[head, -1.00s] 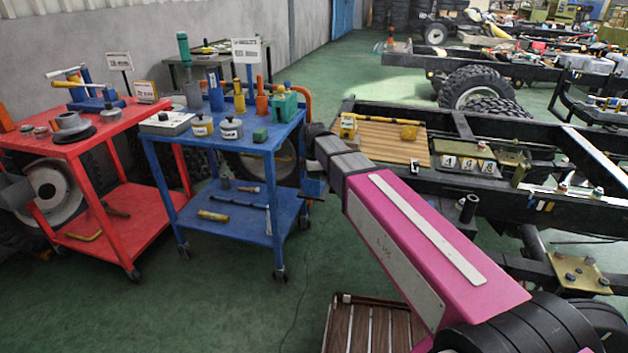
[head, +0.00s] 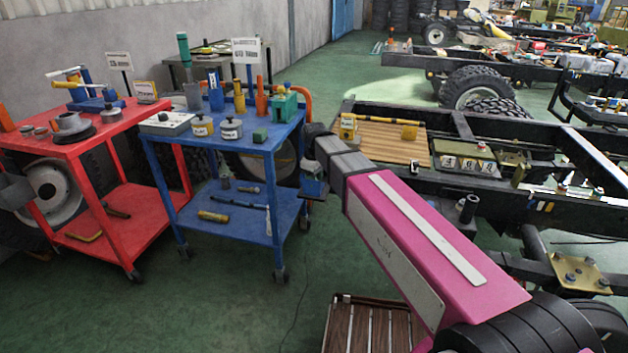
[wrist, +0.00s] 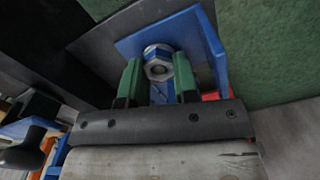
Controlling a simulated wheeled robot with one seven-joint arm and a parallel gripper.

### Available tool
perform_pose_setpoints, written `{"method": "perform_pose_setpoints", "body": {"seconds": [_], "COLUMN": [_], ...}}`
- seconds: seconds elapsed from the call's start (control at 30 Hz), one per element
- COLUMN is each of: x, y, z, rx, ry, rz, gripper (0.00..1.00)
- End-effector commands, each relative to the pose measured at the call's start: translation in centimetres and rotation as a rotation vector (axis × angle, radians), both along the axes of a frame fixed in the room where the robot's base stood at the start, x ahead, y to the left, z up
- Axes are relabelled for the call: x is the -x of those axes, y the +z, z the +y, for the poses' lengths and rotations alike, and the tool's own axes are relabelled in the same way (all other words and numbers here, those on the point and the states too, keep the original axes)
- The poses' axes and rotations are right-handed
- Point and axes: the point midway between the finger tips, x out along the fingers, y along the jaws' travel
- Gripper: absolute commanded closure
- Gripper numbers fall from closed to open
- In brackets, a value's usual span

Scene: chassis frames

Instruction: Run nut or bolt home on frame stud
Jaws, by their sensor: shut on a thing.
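My gripper (head: 313,183) hangs at the end of my arm, beside the right edge of the blue trolley, and is small and partly hidden in the head view. In the wrist view its two green fingers (wrist: 157,78) are closed around a silver hex nut or bolt head (wrist: 158,61); I cannot tell which. A blue flat-sided piece (wrist: 205,45) shows behind it. Bolts or studs (head: 565,185) stand on the dark chassis frame (head: 530,205) at the right, apart from the gripper. A brass plate (head: 590,270) with several bolts is lower right.
The blue trolley (head: 165,141) carries tins, tools and a sign. A red trolley (head: 100,130) stands left of it. A slatted wooden thing (head: 365,325) is on the floor below my arm. Green floor (head: 235,310) is clear in front of the trolleys.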

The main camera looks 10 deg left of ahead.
Motion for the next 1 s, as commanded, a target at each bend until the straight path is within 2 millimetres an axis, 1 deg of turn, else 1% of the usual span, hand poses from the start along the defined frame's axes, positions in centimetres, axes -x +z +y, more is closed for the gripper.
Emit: {"method": "perform_pose_setpoints", "body": {"seconds": [0.1,0.23,0.67,0.77,1.0], "x": [-0.07,-0.11,-0.11,-0.14,-0.22], "y": [0.02,0.01,0.0,0.0,-0.03], "z": [-0.05,-0.06,-0.07,-0.1,-0.19], "rx": [0.0,0.0,0.0,0.0,0.0], "ry": [-0.127,-0.229,-0.284,-0.37,-0.641], "rz": [-0.001,-0.001,-0.001,-0.001,0.0], "gripper": [0.96,0.96,0.96,0.96,0.96]}}
